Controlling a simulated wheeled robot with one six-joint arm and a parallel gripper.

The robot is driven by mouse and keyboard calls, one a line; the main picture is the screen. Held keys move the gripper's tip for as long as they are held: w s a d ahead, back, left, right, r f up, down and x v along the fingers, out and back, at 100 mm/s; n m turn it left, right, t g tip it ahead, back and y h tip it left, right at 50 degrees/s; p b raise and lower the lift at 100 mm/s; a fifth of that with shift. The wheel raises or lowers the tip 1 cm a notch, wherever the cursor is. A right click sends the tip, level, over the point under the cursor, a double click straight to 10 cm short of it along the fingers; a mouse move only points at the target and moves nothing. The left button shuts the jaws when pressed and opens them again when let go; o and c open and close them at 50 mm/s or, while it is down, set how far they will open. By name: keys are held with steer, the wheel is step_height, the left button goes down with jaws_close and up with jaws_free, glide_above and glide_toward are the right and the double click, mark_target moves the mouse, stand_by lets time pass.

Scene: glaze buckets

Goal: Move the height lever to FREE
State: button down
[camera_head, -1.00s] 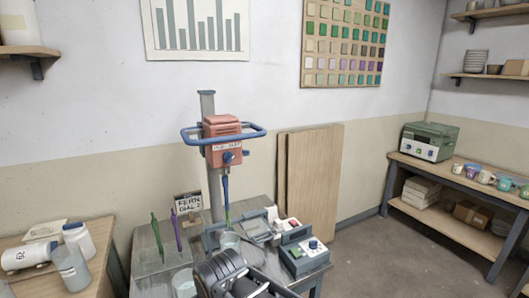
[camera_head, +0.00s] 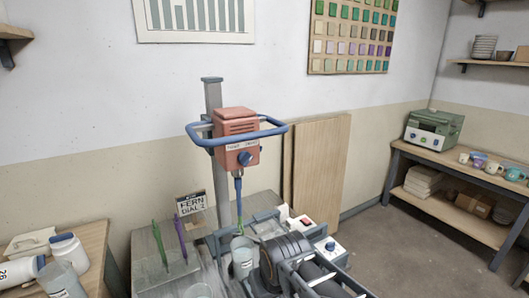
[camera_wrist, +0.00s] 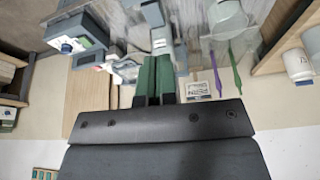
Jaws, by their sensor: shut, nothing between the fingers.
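The mixer stand has a red motor head (camera_head: 236,137) with a blue loop handle around it and a blue knob on its front. The head is carried on a grey column (camera_head: 212,100). I cannot pick out the height lever or its FREE mark for certain. The wrist picture is upside down, and the motor head is not clear there.
A small sign reading FERN DIAL 2 (camera_head: 191,203), a green paddle (camera_head: 160,246) and a purple paddle (camera_head: 181,237) stand left of the column. A grey box with a knob (camera_head: 328,252) is at right. Boards (camera_head: 318,165) lean on the wall behind.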

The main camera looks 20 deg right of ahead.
steer(key=w+d+r+n+t+p, duration=0.2)
steer(key=w+d+r+n+t, duration=0.2)
steer(key=w, duration=0.6)
steer(key=w+d+r+n+t+y+p, duration=0.1)
steer(key=w+d+r+n+t+p, duration=0.2)
steer(key=w+d+r+n+t, duration=0.2)
steer(key=w+d+r+n+t+p, duration=0.3)
steer(key=w+d+r+n+t, duration=0.2)
steer(key=w+n, duration=0.5)
steer(key=shift+w+d+r+y, duration=0.4)
steer(key=shift+w+d, duration=0.5)
steer(key=shift+w, duration=1.55)
steer(key=shift+w, duration=0.1)
steer(key=w+a+p, duration=0.1)
steer(key=w+p, duration=0.4)
steer(key=w, duration=0.4)
steer(key=shift+w, duration=0.4)
steer(key=shift+b, duration=0.35)
